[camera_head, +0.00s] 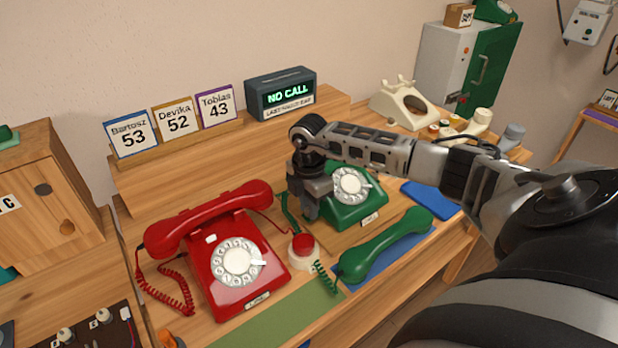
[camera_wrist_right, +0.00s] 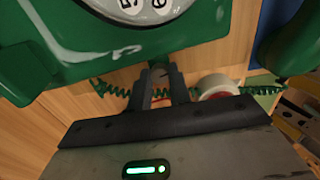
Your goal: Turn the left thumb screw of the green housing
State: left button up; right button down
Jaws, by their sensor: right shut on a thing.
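The green housing (camera_head: 356,208) is a dial phone body with a white dial (camera_head: 351,185). It stands on the wooden desk right of the red phone. My right gripper (camera_head: 309,210) reaches down at the left side of the green housing. In the right wrist view the housing (camera_wrist_right: 60,62) fills the top, and the fingers (camera_wrist_right: 160,80) are close together at its lower edge. They are shut on the left thumb screw, which the fingers mostly hide. I cannot make out how far the screw is turned. My left gripper is not in view.
The green handset (camera_head: 388,245) lies on a blue mat in front of the housing. A red-topped white button (camera_head: 302,247) and green coiled cord are close to the gripper. The red phone (camera_head: 232,258) stands left. A "NO CALL" display (camera_head: 281,92) stands behind.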

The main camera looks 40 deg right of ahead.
jog(key=shift+m+p, duration=0.35)
jog(key=shift+m, duration=0.55)
jog(key=c, duration=1.3)
grip_release()
notch_tip(320, 180, up, 16)
jog(key=b, duration=0.1)
jog(key=shift+f, duration=0.1)
